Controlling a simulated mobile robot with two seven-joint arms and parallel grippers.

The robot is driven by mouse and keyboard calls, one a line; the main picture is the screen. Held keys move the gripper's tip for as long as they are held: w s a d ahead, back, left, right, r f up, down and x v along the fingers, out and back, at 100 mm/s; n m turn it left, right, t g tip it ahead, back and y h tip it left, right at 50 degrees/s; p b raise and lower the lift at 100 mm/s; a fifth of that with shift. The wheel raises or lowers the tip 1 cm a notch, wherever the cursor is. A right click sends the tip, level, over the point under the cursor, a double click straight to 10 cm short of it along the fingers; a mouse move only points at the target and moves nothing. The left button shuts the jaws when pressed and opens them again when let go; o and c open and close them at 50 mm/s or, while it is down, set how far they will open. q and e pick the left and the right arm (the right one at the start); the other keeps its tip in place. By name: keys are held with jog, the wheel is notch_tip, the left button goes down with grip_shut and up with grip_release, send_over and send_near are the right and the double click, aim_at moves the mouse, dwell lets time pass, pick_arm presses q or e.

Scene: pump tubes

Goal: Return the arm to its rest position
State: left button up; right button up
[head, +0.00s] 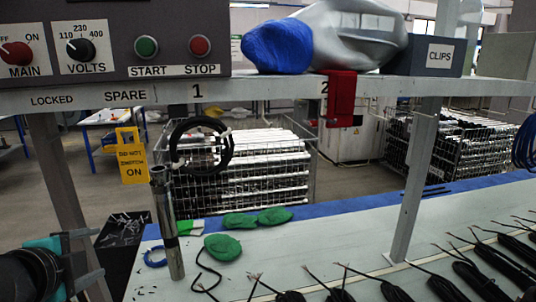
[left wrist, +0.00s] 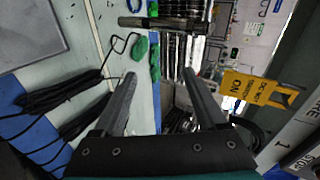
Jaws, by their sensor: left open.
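My left gripper (head: 92,256) is at the lower left of the head view, left of the bench and of the upright metal tube (head: 168,225). Its fingers point right, are spread apart, and hold nothing. In the left wrist view the two dark fingers (left wrist: 160,74) stand open with a gap between them. The metal tube lies across the top of that view (left wrist: 160,22), beyond the fingertips. Several black cable bundles with bare wire ends (head: 400,290) lie on the bench at the lower right, apart from the gripper. My right gripper is not in view.
The pale bench (head: 320,237) carries green pads (head: 222,247) and a blue ring (head: 154,257). A shelf above holds a control box (head: 110,40) and a CLIPS box (head: 440,56). A black bin (head: 122,240) stands near the gripper. A shelf post (head: 417,170) rises from the bench.

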pick_arm(q)
jog(key=s+d+f+n+g+h, duration=0.1)
jog(key=s+d+f+n+g, duration=0.3)
jog(key=s+d+f+n, duration=0.55)
jog(key=s+d+f+n+g+h, duration=0.1)
jog(key=s+d+f+n+g, duration=0.35)
jog(key=s+f, duration=0.9)
notch_tip(320, 180, down, 27)
jog(key=m+b, duration=0.1)
jog(key=b, duration=0.2)
jog(key=s+a+f+g+b, duration=0.2)
jog(key=s+a+f, duration=0.1)
jog(key=s+f, duration=1.1)
notch_tip(320, 180, down, 2)
jog(key=shift+s+f, duration=0.1)
jog(key=shift+s, duration=0.25)
